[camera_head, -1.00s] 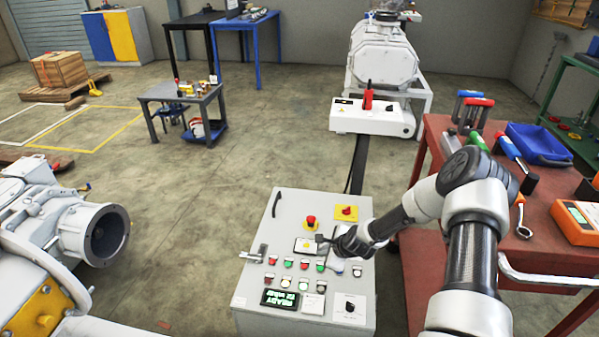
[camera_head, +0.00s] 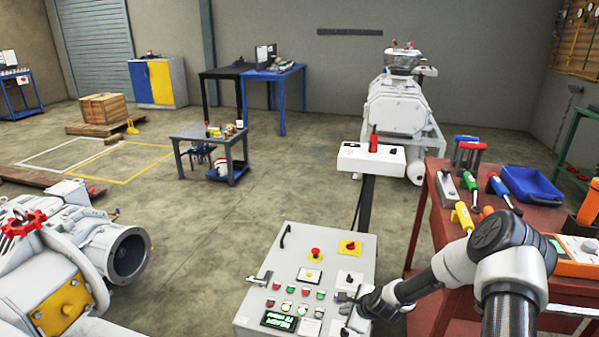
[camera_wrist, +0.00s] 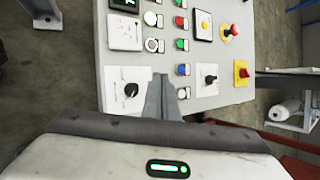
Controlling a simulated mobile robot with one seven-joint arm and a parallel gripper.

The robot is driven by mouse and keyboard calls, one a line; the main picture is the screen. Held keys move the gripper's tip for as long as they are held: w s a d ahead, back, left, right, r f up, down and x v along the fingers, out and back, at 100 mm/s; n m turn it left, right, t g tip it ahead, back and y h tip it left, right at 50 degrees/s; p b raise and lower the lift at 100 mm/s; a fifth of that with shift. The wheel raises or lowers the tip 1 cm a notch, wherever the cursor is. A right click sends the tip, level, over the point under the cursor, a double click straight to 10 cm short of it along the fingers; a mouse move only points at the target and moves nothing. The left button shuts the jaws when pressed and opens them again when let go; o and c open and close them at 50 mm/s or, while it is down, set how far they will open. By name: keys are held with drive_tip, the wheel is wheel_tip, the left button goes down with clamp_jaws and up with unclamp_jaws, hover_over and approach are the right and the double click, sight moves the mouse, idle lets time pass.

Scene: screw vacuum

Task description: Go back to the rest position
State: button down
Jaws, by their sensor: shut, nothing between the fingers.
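My gripper (camera_head: 347,304) is shut and empty. It hangs over the lower right part of the grey control panel (camera_head: 262,240). In the wrist view the shut fingers (camera_wrist: 161,95) show in front of the panel, between a black rotary switch on the left and another on the right. I cannot tell whether the fingertips touch the panel. The panel carries a red emergency stop (camera_head: 315,253), a yellow-backed switch (camera_head: 350,247), rows of coloured buttons and a lit green display (camera_head: 279,320).
A red tool table (camera_head: 436,240) with a blue tray (camera_head: 531,184) and several tools stands right, close to my arm. A white machine with a flanged opening (camera_head: 128,256) is at lower left. A white box on a post (camera_head: 371,158) stands behind the panel. Floor between is open.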

drive_tip(key=s+r+n+g+h, duration=0.1)
drive_tip(key=s+r+n, duration=0.3)
drive_tip(key=r, duration=0.7)
drive_tip(key=s+r+n+h, duration=0.1)
drive_tip(key=s+r+n, duration=0.3)
drive_tip(key=r, duration=0.6)
drive_tip(key=s+r+n+g+h, duration=0.1)
drive_tip(key=s+r+n, duration=0.1)
drive_tip(key=r+n, duration=0.65)
drive_tip(key=s+r+n, duration=0.3)
drive_tip(key=s+r, duration=0.6)
drive_tip(key=s, duration=0.3)
drive_tip(key=s+r+n, duration=0.3)
drive_tip(key=s+r, duration=0.5)
drive_tip(key=s, duration=0.5)
wheel_tip(320, 180, up, 23)
drive_tip(key=p, duration=2.3)
drive_tip(key=shift+w+a+t+p, duration=0.15)
drive_tip(key=shift+w+t+p, duration=0.15)
drive_tip(key=shift+w+t, duration=0.1)
drive_tip(key=shift+m, duration=0.25)
